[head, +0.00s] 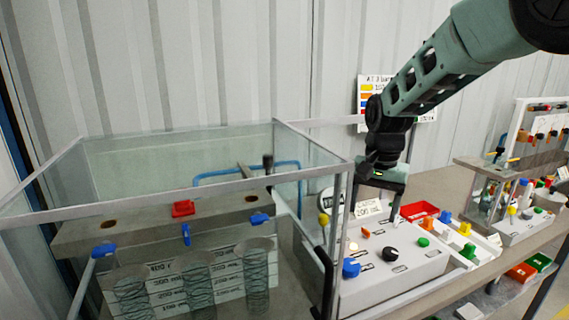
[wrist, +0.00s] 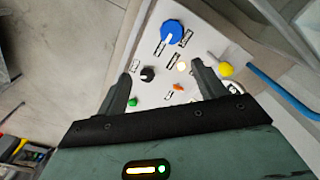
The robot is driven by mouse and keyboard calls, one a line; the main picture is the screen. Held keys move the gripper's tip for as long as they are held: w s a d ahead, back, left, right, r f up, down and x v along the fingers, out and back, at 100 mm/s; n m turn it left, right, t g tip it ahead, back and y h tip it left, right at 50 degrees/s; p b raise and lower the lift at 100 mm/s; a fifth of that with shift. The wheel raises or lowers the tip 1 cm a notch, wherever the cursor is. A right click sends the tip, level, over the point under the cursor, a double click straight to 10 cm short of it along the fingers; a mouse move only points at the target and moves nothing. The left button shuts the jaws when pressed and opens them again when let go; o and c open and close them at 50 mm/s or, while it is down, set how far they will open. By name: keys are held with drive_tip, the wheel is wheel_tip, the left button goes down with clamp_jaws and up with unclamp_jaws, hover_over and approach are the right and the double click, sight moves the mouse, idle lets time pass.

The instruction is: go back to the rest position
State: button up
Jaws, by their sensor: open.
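My gripper (head: 376,210) hangs at the end of my arm, pointing down above the white control panel (head: 405,275). In the wrist view my gripper (wrist: 165,85) has its two fingers spread wide with nothing between them but the panel surface below. The panel carries a blue knob (wrist: 172,32), a black knob (wrist: 148,74), a green button (wrist: 132,102), an orange switch (wrist: 178,87), a lit white lamp (wrist: 182,65) and a yellow knob (wrist: 226,69). The fingers appear apart from these controls.
A glass-walled case (head: 200,150) with coil springs (head: 197,285) stands left of my gripper. A red bin (head: 418,211) and coloured knobs lie right of the panel. A second bench unit (head: 520,165) stands at the far right. A corrugated wall (head: 230,60) closes the back.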

drive_tip(key=s+d+f+n+t, duration=0.1)
drive_tip(key=s+d+n, duration=0.15)
drive_tip(key=s, duration=0.35)
drive_tip(key=s+d+f+n, duration=0.2)
drive_tip(key=s+d, duration=0.2)
drive_tip(key=s, duration=0.3)
drive_tip(key=s+d+f+n+t, duration=0.1)
drive_tip(key=s+d+n, duration=0.15)
drive_tip(key=s, duration=0.35)
drive_tip(key=s+a+r+n+g, duration=0.1)
drive_tip(key=s+a+n, duration=0.2)
drive_tip(key=s+a, duration=0.3)
drive_tip(key=s+a+r+n+g, duration=0.1)
drive_tip(key=s+a+n, duration=0.3)
drive_tip(key=s+a, duration=0.3)
drive_tip(key=a, duration=0.5)
drive_tip(key=shift+s, duration=0.25)
